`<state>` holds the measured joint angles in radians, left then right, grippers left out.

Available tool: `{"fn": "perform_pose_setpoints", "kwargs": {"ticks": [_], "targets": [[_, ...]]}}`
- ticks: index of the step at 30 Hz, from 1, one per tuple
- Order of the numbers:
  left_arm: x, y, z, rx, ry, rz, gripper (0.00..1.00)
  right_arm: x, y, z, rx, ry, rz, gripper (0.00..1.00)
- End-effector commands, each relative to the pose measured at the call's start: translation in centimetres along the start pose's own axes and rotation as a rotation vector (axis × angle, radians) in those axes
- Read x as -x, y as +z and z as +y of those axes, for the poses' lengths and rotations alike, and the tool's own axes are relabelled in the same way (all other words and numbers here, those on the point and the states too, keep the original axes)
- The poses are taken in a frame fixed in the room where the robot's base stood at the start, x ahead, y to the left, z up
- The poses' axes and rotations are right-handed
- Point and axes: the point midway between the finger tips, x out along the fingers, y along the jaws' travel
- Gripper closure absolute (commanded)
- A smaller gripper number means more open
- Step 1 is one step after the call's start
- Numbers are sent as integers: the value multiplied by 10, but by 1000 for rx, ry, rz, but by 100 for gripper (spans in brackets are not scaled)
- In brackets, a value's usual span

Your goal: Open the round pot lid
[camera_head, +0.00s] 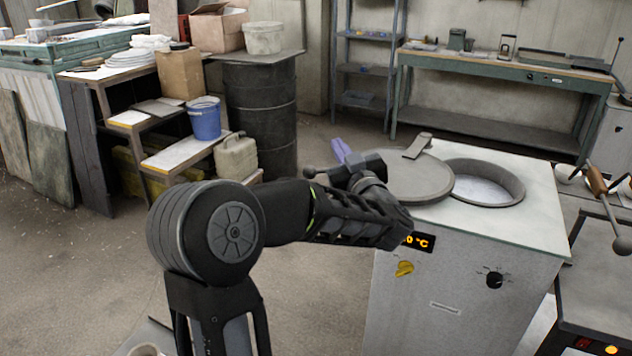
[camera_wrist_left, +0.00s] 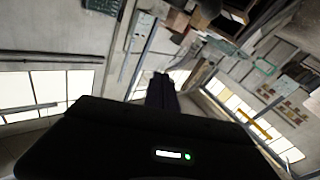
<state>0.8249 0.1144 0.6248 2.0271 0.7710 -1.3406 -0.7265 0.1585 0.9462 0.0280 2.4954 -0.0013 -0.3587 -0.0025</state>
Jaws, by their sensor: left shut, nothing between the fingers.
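The round grey pot lid (camera_head: 425,180) lies on the left part of the white top of the heating unit (camera_head: 535,205), swung aside from the pot. A flat handle piece (camera_head: 418,146) shows at its far edge. The round pot opening (camera_head: 487,184) is uncovered to the right of the lid, with a pale surface inside. My left gripper (camera_head: 341,150) is shut and empty just left of the lid, and my wrist hides part of the lid's left side. In the left wrist view its dark fingers (camera_wrist_left: 161,92) are together with nothing between them. My right gripper is not in view.
The unit's front has an orange display (camera_head: 418,241), a yellow knob (camera_head: 404,269) and a black knob (camera_head: 495,280). A brown-handled metal tool (camera_head: 597,182) is at the right. A black barrel (camera_head: 262,115) and a blue bucket (camera_head: 204,120) stand behind on the left.

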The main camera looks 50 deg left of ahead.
Motion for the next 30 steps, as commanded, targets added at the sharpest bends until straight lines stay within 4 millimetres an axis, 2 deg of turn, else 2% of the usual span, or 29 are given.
{"fn": "perform_pose_setpoints", "kwargs": {"ticks": [1, 3, 6, 10, 23, 30], "targets": [[18, 14, -5, -41, -23, -63, 100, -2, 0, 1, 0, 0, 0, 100], [39, 33, -15, -101, -59, -150, 100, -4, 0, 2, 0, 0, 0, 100], [63, 52, -27, -167, -93, -243, 100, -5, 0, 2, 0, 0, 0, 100], [78, 64, -35, -210, -114, -302, 100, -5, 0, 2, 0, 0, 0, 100], [78, 66, -37, -215, -119, -311, 100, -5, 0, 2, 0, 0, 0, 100], [58, 72, -41, -215, -122, -312, 100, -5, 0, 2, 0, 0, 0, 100]]}}
